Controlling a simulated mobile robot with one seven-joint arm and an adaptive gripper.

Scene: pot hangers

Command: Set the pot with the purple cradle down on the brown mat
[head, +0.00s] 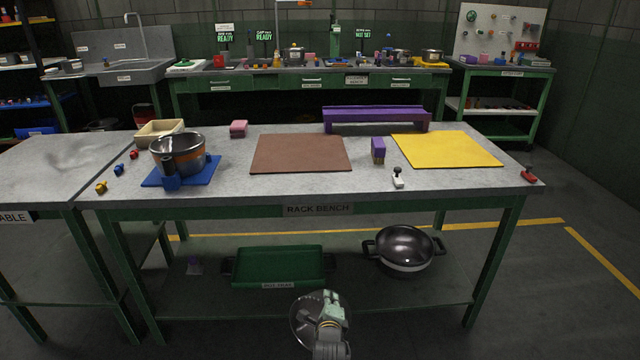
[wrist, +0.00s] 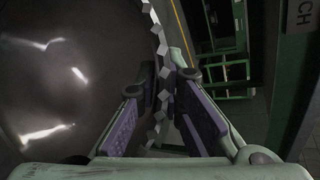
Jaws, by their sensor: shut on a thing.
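My gripper (head: 331,306) is low in front of the bench. In the wrist view its purple-padded fingers (wrist: 159,95) are closed on a jagged strip of grey links (wrist: 160,120) along the edge of a dark shiny round vessel (wrist: 65,80). This round vessel (head: 304,322) also shows beside my gripper in the head view, partly hidden by it. I cannot tell whether it carries a purple cradle. The brown mat (head: 300,153) lies bare on the bench top. A long purple stand (head: 376,116) is behind it to the right, with a small purple block (head: 378,150) in front.
A steel pot (head: 179,154) with an orange band stands on a blue mat (head: 205,177). A yellow mat (head: 446,149) is bare at right. A white clip-like object (head: 398,179) lies near the front edge. A black-handled pan (head: 404,248) and green tray (head: 278,265) are on the lower shelf.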

